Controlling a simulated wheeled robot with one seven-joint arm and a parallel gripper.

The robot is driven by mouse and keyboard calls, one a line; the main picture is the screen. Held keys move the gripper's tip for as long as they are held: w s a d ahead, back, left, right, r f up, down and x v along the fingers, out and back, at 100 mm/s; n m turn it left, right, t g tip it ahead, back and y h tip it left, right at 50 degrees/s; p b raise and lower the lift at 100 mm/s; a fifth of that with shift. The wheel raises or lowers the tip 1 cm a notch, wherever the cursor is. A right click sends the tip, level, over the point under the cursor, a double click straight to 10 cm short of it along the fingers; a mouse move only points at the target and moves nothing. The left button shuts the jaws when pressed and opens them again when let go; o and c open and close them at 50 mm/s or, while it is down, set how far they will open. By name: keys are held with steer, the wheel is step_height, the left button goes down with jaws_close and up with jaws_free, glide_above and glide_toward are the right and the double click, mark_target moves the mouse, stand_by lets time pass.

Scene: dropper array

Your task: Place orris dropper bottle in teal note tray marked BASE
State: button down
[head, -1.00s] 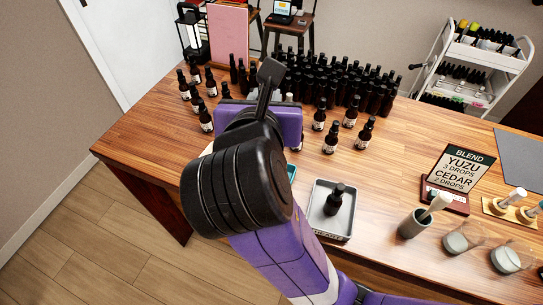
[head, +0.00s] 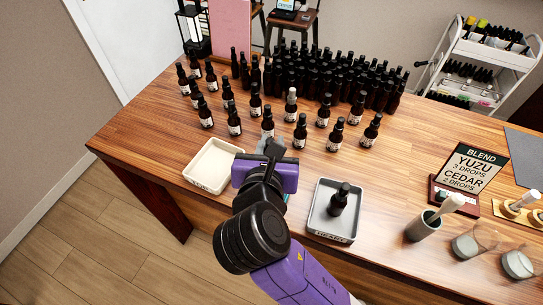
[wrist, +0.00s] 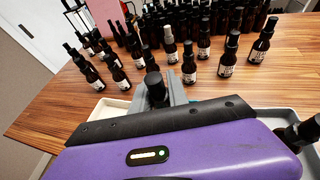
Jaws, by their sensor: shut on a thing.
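My gripper (head: 270,148) is shut on a dark dropper bottle (head: 267,122), held upright with its black cap showing between the fingers in the wrist view (wrist: 155,85). Its label is too small to read, so I cannot confirm it is orris. The teal tray (head: 287,197) is almost wholly hidden behind my gripper and wrist, between the cream and grey trays. Only a teal sliver shows. The BASE marking is not visible. I cannot tell how high the bottle is above the table.
An empty cream tray (head: 212,166) lies left. A grey tray (head: 322,229) marked HEART, right, holds one dark bottle (head: 340,198). Several labelled bottles (head: 300,133) stand just beyond my gripper, with a dense bottle cluster behind. A grey cup (head: 422,226) and blend sign (head: 467,170) stand right.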

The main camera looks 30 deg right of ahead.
steer(key=shift+f, duration=2.1)
steer(key=shift+f, duration=0.15)
steer(key=c, duration=1.3)
jaws_free()
steer(key=shift+b, duration=0.3)
steer(key=v, duration=1.2)
steer(key=shift+s, duration=0.1)
